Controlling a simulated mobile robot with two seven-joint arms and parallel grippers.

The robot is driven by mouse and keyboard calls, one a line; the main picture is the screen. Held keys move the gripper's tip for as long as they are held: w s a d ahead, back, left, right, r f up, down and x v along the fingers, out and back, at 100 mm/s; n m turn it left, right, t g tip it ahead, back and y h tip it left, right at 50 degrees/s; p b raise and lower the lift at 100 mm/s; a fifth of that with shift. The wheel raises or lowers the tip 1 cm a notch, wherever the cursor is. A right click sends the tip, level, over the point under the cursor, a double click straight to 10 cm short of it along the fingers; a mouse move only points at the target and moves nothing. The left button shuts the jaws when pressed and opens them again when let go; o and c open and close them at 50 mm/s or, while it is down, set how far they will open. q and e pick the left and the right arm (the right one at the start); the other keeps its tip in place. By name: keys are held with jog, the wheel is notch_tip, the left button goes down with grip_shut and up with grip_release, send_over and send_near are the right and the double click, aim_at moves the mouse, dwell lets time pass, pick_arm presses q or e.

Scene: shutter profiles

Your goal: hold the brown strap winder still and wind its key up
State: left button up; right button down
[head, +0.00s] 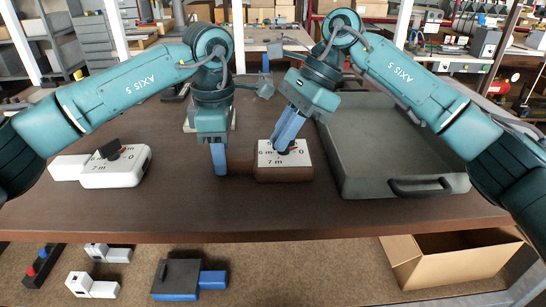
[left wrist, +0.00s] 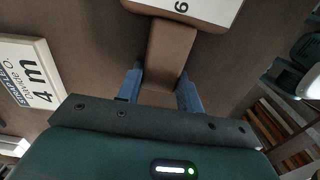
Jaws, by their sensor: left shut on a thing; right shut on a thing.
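The brown strap winder (head: 285,174) lies on the table, with a white dial plate on top and a narrower brown end to the left. My left gripper (head: 219,173) points down and is shut on this narrow end. The left wrist view shows the brown end (left wrist: 166,52) between the two blue fingers of my left gripper (left wrist: 158,90). My right gripper (head: 285,146) comes down at a tilt and is shut on the key in the middle of the dial. The fingers hide most of the key; a bit of dark and red shows beside them.
A white winder (head: 120,178) with a black key lies at the table's left. A large grey tray (head: 395,150) with a black handle fills the right side. The table's front strip (head: 250,218) is clear. An open cardboard box (head: 455,262) stands below.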

jog(key=shift+n+g, duration=0.6)
jog(key=shift+n, duration=0.5)
jog(key=shift+h, duration=0.3)
jog(key=shift+n+g+h, duration=0.3)
jog(key=shift+n+g, duration=0.1)
jog(key=shift+n, duration=0.6)
jog(key=n+g+h, duration=0.1)
jog(key=n, duration=0.3)
jog(key=shift+h, duration=0.4)
jog(key=c, duration=1.6)
grip_release()
jog(key=shift+o, duration=0.2)
